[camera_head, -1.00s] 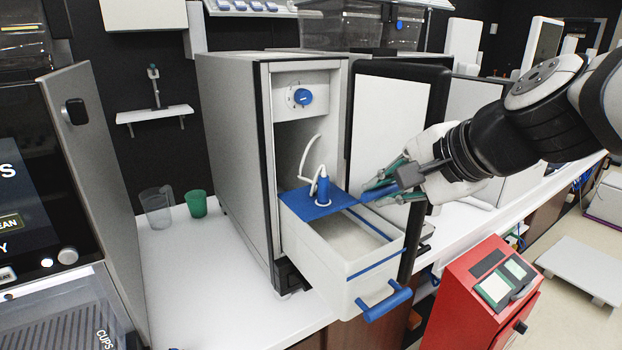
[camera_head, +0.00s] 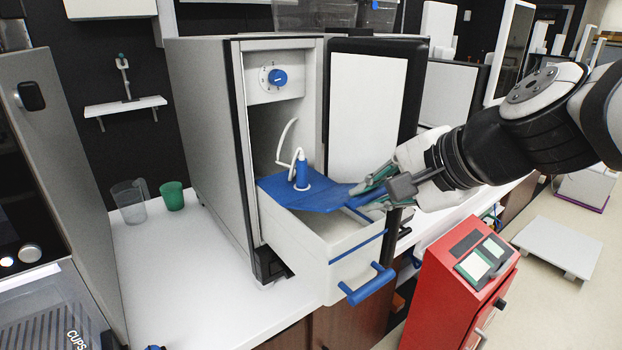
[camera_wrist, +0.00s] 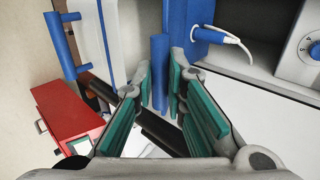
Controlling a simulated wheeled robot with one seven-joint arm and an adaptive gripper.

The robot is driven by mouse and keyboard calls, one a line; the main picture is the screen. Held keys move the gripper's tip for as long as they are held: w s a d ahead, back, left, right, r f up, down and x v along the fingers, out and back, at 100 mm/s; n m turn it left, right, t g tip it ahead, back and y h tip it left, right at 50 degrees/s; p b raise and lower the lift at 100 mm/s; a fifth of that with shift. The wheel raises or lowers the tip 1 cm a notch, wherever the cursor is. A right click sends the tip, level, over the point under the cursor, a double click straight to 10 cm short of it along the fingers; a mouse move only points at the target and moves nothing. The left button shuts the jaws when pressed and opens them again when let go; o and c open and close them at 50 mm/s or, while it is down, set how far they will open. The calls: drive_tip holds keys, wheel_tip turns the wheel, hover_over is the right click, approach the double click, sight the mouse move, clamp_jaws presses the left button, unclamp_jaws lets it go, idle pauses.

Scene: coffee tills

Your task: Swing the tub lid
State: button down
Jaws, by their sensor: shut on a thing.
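The tub (camera_head: 343,283) is a white, drawer-like box, pulled out of the tall grey machine (camera_head: 203,130), with a blue handle (camera_head: 368,284) on its front. Its blue lid (camera_head: 285,188) covers the rear part of the opening and looks slightly tilted. The front part of the tub is open. A blue plug (camera_head: 302,172) with a white cable stands on the lid. My gripper (camera_head: 370,190) is at the lid's right side, shut on the blue lid bar. In the wrist view the bar (camera_wrist: 160,65) stands between the green-padded fingers, beside the lid (camera_wrist: 188,22).
A red bin-like unit (camera_head: 440,300) stands below and right of the tub. A clear cup (camera_head: 131,203) and a green cup (camera_head: 172,196) stand on the white counter (camera_head: 165,265) at left. A white panel (camera_head: 366,112) stands close behind my gripper.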

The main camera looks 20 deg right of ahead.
drive_tip(key=f+b, duration=0.1)
drive_tip(key=s+f+b, duration=0.1)
drive_tip(key=f, duration=0.1)
drive_tip(key=shift+d+f, duration=0.2)
drive_tip(key=shift+f, duration=0.05)
drive_tip(key=c, duration=1.5)
unclamp_jaws()
drive_tip(key=shift+c, duration=0.2)
drive_tip(key=shift+s, duration=0.1)
